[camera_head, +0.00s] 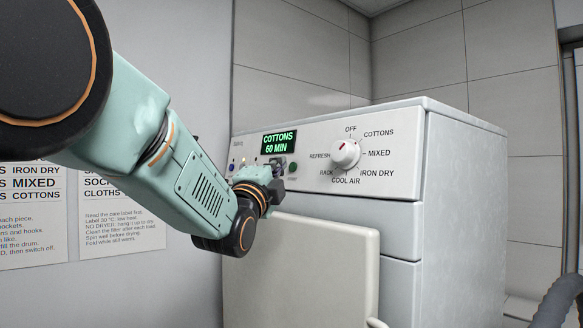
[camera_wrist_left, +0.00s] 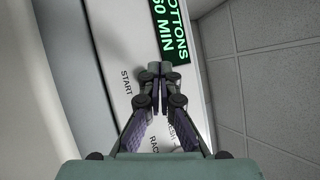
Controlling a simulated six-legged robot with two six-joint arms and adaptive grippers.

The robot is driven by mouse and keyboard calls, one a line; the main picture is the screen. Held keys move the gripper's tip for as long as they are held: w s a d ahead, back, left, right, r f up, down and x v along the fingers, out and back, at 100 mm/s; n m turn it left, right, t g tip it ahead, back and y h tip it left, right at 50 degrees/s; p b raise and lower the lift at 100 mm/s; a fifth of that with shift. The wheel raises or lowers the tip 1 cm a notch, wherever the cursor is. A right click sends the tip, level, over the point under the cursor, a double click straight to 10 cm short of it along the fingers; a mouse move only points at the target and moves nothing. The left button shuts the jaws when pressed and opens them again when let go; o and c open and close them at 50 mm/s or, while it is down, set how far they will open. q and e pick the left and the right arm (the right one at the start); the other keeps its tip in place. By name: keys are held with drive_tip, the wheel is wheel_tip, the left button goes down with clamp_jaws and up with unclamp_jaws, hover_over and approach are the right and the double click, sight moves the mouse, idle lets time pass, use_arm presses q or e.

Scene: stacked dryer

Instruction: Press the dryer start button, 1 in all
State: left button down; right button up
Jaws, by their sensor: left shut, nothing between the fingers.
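The dryer (camera_head: 465,200) is white, with a control panel facing me. Its green-lit display (camera_head: 279,142) reads COTTONS 60 MIN and shows in part in the wrist view (camera_wrist_left: 172,30). The round green start button (camera_head: 293,168) sits just below the display's right end. In the wrist view the START label (camera_wrist_left: 127,83) shows beside my fingers, and the button itself is hidden. My left gripper (camera_head: 277,164) is shut and empty, with its tips at the panel, close beside the button in the head view. In the wrist view its fingertips (camera_wrist_left: 153,70) meet. Contact cannot be told. My right gripper is not in view.
The programme knob (camera_head: 345,154) with a red mark is right of the display. Small indicators (camera_head: 237,163) line the panel's left end. A pale door (camera_head: 310,268) stands out below the panel. Instruction sheets (camera_head: 122,218) hang on the left wall.

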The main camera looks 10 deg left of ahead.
use_arm(q)
drive_tip(key=shift+w, duration=0.1)
idle(0.4)
drive_tip(key=shift+d, duration=0.1)
drive_tip(key=shift+w+d+f, duration=0.15)
drive_tip(key=shift+w+d, duration=0.05)
drive_tip(key=shift+w, duration=0.15)
drive_tip(key=shift+s, duration=0.1)
idle(0.4)
